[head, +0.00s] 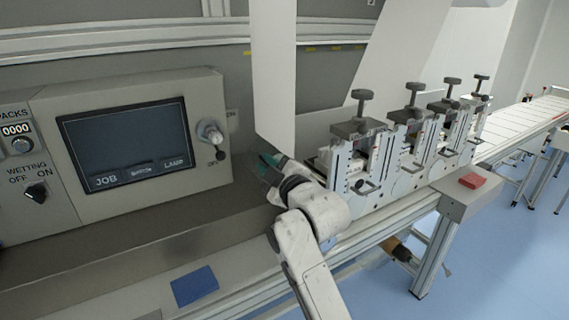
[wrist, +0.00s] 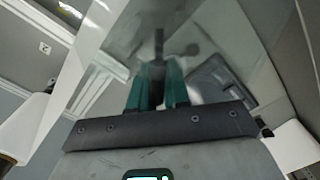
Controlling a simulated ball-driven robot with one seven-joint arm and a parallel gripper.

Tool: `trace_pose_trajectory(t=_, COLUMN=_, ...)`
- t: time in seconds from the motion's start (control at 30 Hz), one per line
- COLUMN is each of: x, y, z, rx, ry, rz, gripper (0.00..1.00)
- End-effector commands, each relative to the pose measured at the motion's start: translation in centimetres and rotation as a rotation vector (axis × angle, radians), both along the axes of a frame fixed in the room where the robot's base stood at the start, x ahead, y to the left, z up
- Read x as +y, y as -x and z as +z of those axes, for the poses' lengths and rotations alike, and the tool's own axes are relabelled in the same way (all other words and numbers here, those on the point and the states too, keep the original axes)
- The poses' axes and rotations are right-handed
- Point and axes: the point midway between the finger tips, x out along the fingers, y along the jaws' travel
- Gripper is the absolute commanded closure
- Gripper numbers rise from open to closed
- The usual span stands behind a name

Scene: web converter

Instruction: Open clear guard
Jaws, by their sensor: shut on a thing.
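The clear guard (wrist: 225,35) fills much of the wrist view as a glassy panel with grey reflections. My gripper (head: 268,161) has green fingers and is at the lower edge of a pale hanging panel (head: 274,75) in the head view. I cannot tell whether that panel is the guard. In the wrist view my gripper (wrist: 158,78) is shut on a narrow dark piece (wrist: 158,46), seemingly the guard's handle. The fingers hide most of it.
A control box with a dark screen (head: 128,138) and a knob (head: 211,133) stands left of my gripper. Several clamp units (head: 358,130) line the rail to the right.

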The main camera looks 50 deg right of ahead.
Motion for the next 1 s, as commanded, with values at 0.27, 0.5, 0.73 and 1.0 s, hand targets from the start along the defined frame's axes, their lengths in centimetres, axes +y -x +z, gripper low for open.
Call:
trace_pose_trajectory(t=0.27, x=3.8, y=-1.1, z=-2.0, rx=0.067, ry=0.257, rz=0.005, gripper=1.0)
trace_pose_trajectory(t=0.5, x=6.0, y=-1.7, z=-4.3, rx=0.126, ry=0.456, rz=0.005, gripper=1.0)
trace_pose_trajectory(t=0.73, x=7.3, y=-2.1, z=-6.1, rx=0.166, ry=0.596, rz=0.005, gripper=1.0)
trace_pose_trajectory(t=1.0, x=8.0, y=-2.3, z=-7.3, rx=0.192, ry=0.687, rz=0.004, gripper=1.0)
